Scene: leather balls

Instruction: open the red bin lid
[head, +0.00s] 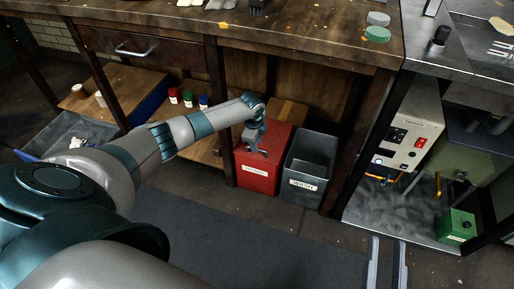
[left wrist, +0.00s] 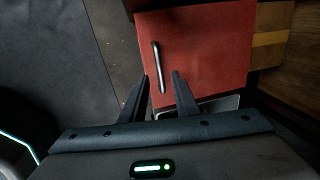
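The red bin (head: 257,178) stands on the floor under the workbench, with a pale label on its front. Its red lid (left wrist: 215,45) is shut and carries a slim metal bar handle (left wrist: 157,62). My left gripper (head: 256,149) is over the lid. In the left wrist view its two dark fingers (left wrist: 161,75) are apart, and the near end of the handle shows between the tips. I cannot tell whether they touch it. My right gripper (head: 387,262) shows at the bottom edge of the head view as two parallel grey fingers, apart and empty.
A dark grey bin (head: 308,169) with an open top stands right beside the red one. The workbench (head: 290,30) overhangs both, with a leg (head: 358,135) to the right. A cardboard box (head: 289,109) is behind the red bin. The floor in front is clear.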

